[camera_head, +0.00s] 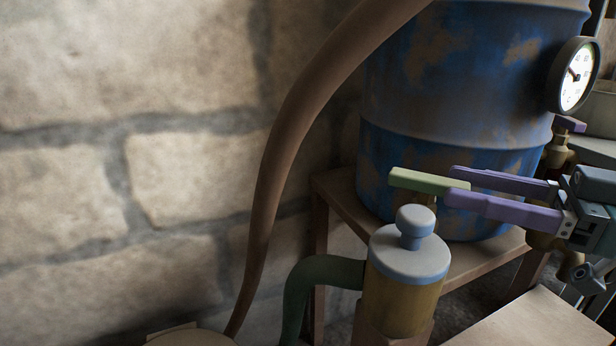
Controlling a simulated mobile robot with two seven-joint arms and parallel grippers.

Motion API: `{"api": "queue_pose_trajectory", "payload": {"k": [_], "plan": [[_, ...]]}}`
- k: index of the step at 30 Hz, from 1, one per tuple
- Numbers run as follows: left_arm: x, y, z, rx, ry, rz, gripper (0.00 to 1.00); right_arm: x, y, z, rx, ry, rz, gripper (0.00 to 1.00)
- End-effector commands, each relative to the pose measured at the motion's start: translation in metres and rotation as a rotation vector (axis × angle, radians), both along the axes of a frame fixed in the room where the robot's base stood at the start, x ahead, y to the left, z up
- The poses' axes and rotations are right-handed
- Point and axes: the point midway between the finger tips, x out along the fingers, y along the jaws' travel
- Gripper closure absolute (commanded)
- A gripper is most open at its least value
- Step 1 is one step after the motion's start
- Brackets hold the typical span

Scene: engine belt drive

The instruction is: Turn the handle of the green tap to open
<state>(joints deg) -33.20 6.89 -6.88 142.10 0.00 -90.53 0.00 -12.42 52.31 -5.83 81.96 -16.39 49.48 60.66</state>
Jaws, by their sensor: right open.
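The green tap's handle (428,181) is a flat light-green bar, lying roughly level in front of the lower part of the blue barrel. A short bit of the brass tap body shows under it; the rest is hidden behind a capped canister. My right gripper (452,185) comes in from the right with two long purple fingers. It is open, and its fingertips are at the right end of the green handle, which appears to reach between them. I cannot tell whether either finger touches it. My left gripper is not in view.
The rusty blue barrel (450,80) stands on a wooden stand (340,196). The yellowish canister (402,298) with a grey cap stands close in front of the handle. A brown hose (268,190) hangs at left. A gauge (576,76) and a purple-handled tap (569,124) are at right.

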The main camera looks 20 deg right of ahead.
Motion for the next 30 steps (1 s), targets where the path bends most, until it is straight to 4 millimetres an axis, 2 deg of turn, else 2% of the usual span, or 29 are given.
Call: {"api": "queue_pose_trajectory", "payload": {"k": [6, 12, 23, 30], "plan": [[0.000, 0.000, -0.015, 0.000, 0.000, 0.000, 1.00, 0.033, 0.030, -0.001, 0.003, -0.007, 0.001, 0.43], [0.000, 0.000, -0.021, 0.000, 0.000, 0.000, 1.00, 0.052, 0.048, -0.001, 0.003, -0.003, 0.000, 0.43], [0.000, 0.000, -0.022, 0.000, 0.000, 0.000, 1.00, 0.057, 0.053, 0.000, 0.001, 0.000, -0.001, 0.43], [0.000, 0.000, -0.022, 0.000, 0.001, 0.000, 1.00, 0.057, 0.052, 0.000, 0.001, -0.001, -0.001, 0.67]]}}
